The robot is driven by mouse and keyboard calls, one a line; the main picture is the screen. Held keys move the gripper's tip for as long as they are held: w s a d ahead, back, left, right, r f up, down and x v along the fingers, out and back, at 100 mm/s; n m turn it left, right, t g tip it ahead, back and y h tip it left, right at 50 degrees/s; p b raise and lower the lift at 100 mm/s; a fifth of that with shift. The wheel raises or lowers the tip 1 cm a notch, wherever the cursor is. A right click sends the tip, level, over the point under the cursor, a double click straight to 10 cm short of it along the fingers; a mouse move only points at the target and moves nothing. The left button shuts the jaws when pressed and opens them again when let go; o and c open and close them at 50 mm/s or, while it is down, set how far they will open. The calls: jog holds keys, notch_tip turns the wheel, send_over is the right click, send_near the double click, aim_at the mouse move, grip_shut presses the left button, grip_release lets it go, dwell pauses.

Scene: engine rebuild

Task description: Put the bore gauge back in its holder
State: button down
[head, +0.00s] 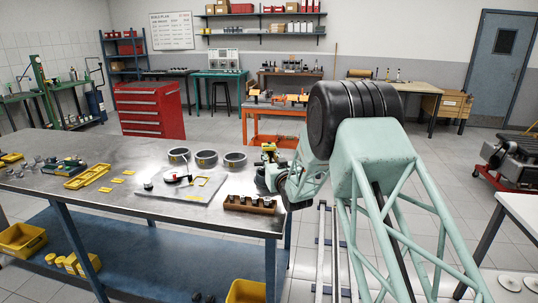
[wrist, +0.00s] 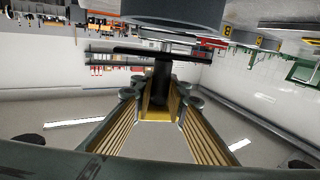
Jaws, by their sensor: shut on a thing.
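In the wrist view my gripper (wrist: 160,108) is shut on a dark upright stem, which I take to be the bore gauge (wrist: 159,72). A flat black part spreads across above the pads; no dial face shows clearly. In the head view my gripper (head: 272,170) is at the right end of the steel bench, partly hidden by my own arm, and the held thing is too small to make out. I cannot tell which thing is the gauge's holder. A brown block (head: 249,205) with several dark pieces in it stands at the bench's front right corner.
A grey plate (head: 160,192) with a red and black item (head: 177,177) lies on the steel bench (head: 120,160). Several grey rings stand behind it. Yellow trays (head: 88,176) are to the left.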

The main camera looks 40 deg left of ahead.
jog(key=shift+f+b, duration=1)
jog(key=shift+f, duration=0.25)
jog(key=shift+f, duration=0.35)
dwell(0.5)
jog(key=c, duration=2.5)
grip_release()
jog(key=shift+f, duration=0.1)
jog(key=shift+s+d, duration=0.1)
jog(key=shift+v, duration=5.85)
